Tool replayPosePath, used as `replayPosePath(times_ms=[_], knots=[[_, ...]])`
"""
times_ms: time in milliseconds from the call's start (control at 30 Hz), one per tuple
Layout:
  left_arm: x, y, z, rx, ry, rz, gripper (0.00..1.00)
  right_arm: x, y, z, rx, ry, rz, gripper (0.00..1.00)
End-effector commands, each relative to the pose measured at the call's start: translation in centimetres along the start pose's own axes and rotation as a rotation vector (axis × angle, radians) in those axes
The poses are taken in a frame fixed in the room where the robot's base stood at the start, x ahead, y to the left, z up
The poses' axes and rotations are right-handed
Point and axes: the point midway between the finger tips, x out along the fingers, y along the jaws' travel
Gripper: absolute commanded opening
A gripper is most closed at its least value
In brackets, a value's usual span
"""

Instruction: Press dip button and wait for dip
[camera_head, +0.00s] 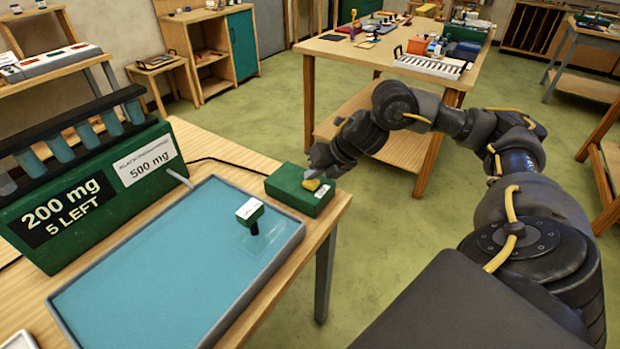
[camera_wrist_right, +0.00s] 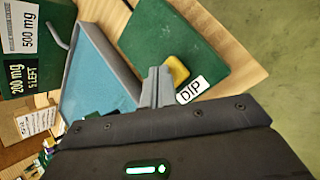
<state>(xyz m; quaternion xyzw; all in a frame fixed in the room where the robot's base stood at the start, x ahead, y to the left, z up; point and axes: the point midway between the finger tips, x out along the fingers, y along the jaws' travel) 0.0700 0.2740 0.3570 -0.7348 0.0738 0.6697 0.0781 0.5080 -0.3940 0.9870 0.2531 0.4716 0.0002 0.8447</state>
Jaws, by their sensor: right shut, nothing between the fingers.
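A green box (camera_head: 291,190) stands at the right corner of the wooden table. On its top is a yellow button (camera_head: 311,184), and a white label reading "DIP" (camera_wrist_right: 194,89) shows beside it in the right wrist view. My right gripper (camera_head: 315,173) is shut and empty, with its fingertips (camera_wrist_right: 157,84) at the yellow button (camera_wrist_right: 178,69). I cannot tell whether they touch it. A green machine (camera_head: 90,190) reads "200 mg, 5 LEFT" and "500 mg", with a row of blue tubes (camera_head: 85,134) on it. My left gripper is not in view.
A blue tray (camera_head: 64,320) with a grey rim fills the table's front. A small green-and-white handled piece (camera_head: 250,211) stands on a clear pane in it. Another wooden table (camera_head: 340,47) with tools stands at the back, with open floor between.

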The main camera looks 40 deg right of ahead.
Motion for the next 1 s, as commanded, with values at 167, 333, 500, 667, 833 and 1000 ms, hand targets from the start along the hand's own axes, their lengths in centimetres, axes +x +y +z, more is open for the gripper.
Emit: replayPosePath(times_ms=[167, 333, 500, 667, 833, 1000], knots=[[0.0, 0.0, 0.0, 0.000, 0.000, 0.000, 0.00, 0.0, 0.0, 0.0, 0.000, 0.000, 0.000, 0.00], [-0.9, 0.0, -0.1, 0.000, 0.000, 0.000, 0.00, -0.8, 0.4, 0.4, 0.000, -0.001, 0.001, 0.00], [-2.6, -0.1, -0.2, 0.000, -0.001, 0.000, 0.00, -2.2, 1.2, 1.2, 0.000, 0.000, 0.000, 0.00], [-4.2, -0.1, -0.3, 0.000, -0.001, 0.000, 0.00, -3.6, 1.9, 1.9, 0.000, -0.001, 0.000, 0.00], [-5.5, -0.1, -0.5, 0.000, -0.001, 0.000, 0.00, -4.8, 2.6, 2.6, 0.000, -0.001, 0.001, 0.00], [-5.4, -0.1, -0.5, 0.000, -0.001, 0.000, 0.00, -4.8, 2.6, 2.6, 0.000, -0.001, 0.000, 0.00]])
